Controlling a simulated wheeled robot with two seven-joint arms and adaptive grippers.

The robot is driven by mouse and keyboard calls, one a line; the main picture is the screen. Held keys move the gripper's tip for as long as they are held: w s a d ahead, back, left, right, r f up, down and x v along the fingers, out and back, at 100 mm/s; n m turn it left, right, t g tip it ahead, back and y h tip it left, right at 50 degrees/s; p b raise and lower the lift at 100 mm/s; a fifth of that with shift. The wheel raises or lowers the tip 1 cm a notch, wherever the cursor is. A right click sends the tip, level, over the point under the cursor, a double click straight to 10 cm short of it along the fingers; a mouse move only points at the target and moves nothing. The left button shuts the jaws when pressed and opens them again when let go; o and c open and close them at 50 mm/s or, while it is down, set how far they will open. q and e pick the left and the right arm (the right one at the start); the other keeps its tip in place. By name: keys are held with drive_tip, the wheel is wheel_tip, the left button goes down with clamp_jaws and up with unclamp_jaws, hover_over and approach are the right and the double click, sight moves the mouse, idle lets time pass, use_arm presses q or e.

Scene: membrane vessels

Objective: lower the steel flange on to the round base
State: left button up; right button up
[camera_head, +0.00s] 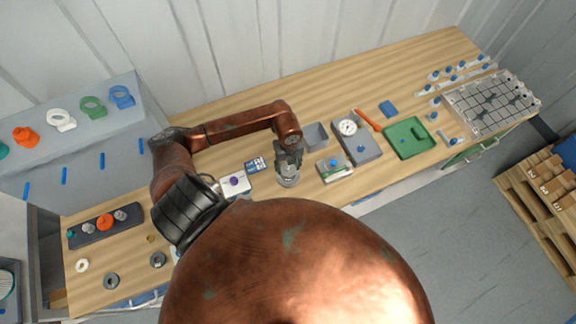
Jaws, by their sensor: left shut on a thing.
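My left gripper (289,163) points down over the middle of the wooden bench and is shut on the steel flange. The steel flange (288,179) shows as a small silvery round piece right below the fingers. I cannot tell the round base apart from the flange at this size; it may be hidden under the flange and gripper. Whether the flange touches anything beneath it is unclear. My right gripper is not in view.
A white block with a purple knob (234,182) stands left of the gripper. A grey bin (315,136), a gauge box (366,148) and a green tray (418,139) stand to the right. A dark tray (93,229) with fittings and loose rings (111,281) lie far left.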

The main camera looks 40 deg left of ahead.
use_arm(q)
drive_tip(key=o, duration=1.4)
drive_tip(key=shift+o, duration=0.2)
wheel_tip(320, 180, up, 8)
drive_tip(key=shift+f, duration=0.2)
